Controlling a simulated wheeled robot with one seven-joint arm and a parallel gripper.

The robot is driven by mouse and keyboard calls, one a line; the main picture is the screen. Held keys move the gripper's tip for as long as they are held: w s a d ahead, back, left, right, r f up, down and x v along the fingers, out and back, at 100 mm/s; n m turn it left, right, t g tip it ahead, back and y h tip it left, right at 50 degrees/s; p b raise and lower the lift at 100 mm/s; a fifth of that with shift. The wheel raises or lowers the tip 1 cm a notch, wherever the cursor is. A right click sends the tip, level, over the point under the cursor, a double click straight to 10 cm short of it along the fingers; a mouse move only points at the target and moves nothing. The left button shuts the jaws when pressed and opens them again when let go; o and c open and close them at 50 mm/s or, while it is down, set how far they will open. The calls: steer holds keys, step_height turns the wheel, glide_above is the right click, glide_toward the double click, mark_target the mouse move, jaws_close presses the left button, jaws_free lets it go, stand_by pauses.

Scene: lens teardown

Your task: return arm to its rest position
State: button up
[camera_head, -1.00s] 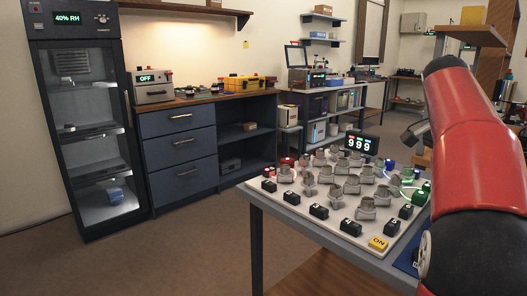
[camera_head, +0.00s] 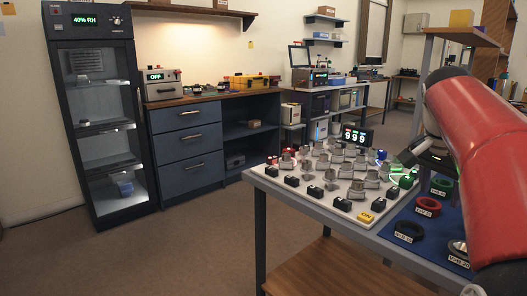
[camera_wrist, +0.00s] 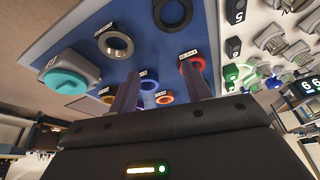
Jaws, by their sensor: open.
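My arm (camera_head: 485,125) is red and fills the right side of the head view, above the table end with the blue mat (camera_head: 385,232). In the wrist view my gripper (camera_wrist: 160,88) has its two dark fingers spread wide, with nothing held between them. Beyond the fingers lies the blue mat (camera_wrist: 75,28) with labelled rings. A red ring (camera_wrist: 192,63) shows close to the right fingertip, but apparent overlap does not show contact. The fingertips cannot be made out clearly in the head view.
The white board (camera_head: 300,189) with several grey metal parts and black numbered blocks covers the table left of the mat. A red ring (camera_head: 428,206), green ring (camera_head: 441,186) and black ring (camera_head: 408,231) lie on the mat. A glass-fronted cabinet (camera_head: 105,120) stands far left. Floor between is clear.

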steer(key=s+a+f+n+t+y, duration=0.3)
steer(key=s+a+f+n, duration=0.9)
steer(key=s+a+f, duration=0.5)
steer(key=a+f, duration=0.1)
steer(key=a, duration=0.2)
steer(key=shift+s+a+f+n, duration=0.15)
steer(key=shift+s+a+n, duration=0.05)
steer(key=shift+s+n, duration=0.1)
stand_by(0.5)
